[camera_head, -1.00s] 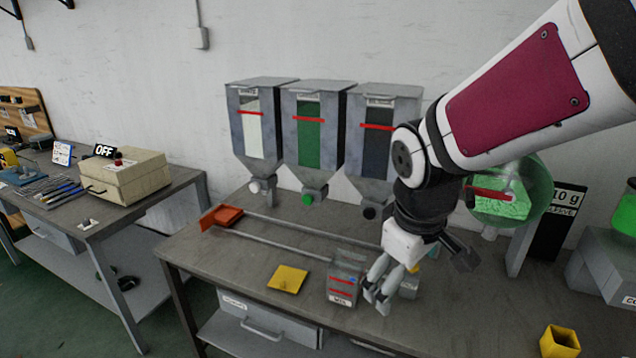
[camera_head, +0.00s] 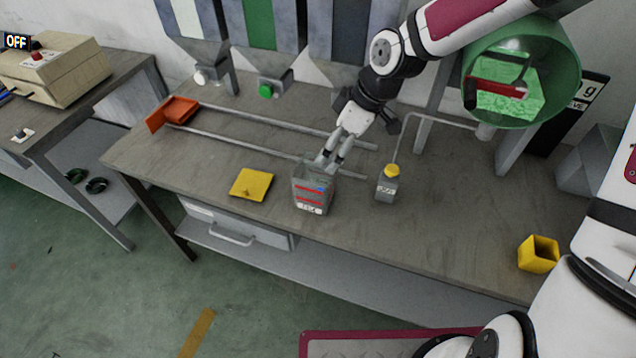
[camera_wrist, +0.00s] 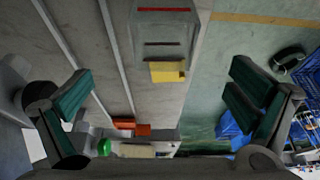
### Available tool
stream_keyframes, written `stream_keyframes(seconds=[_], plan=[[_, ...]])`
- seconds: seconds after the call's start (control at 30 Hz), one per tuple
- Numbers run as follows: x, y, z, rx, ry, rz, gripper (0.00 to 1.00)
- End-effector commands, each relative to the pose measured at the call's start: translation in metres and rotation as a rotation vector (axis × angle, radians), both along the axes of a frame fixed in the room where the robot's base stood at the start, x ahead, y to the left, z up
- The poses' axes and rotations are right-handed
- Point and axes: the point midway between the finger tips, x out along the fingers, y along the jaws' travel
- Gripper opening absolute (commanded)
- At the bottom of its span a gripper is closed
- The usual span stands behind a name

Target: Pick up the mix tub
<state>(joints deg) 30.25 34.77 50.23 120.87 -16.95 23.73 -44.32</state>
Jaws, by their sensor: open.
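The mix tub (camera_head: 312,192) is a clear, greyish, box-shaped tub with red lines and a white label low on its front. It stands upright near the front edge of the workbench. My gripper (camera_head: 330,158) is open, with its fingertips at the tub's back upper rim in the head view; whether they touch it I cannot tell. In the wrist view the tub (camera_wrist: 163,35) shows at the top middle, between the lines of my two spread fingers (camera_wrist: 162,100). Nothing is held between the fingers.
A yellow square plate (camera_head: 252,184) lies left of the tub. A small yellow-capped bottle (camera_head: 387,184) stands close to its right. Rods (camera_head: 270,137) run behind it, with an orange scoop (camera_head: 174,112) at the left. A yellow open box (camera_head: 538,254) stands at the right.

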Motion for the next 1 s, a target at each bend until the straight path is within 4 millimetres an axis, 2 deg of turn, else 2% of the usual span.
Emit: stream_keyframes(seconds=[0.03, 0.2, 0.47, 0.8, 1.0], plan=[[0.002, 0.005, -0.012, 0.0, 0.003, 0.004, 1.0], [0.005, 0.015, -0.038, 0.0, 0.002, 0.003, 1.0], [0.007, 0.022, -0.053, -0.001, 0.001, 0.0, 1.0], [0.009, 0.04, -0.091, -0.001, 0.003, 0.0, 1.0], [0.011, 0.042, -0.098, -0.002, 0.001, -0.002, 1.0]])
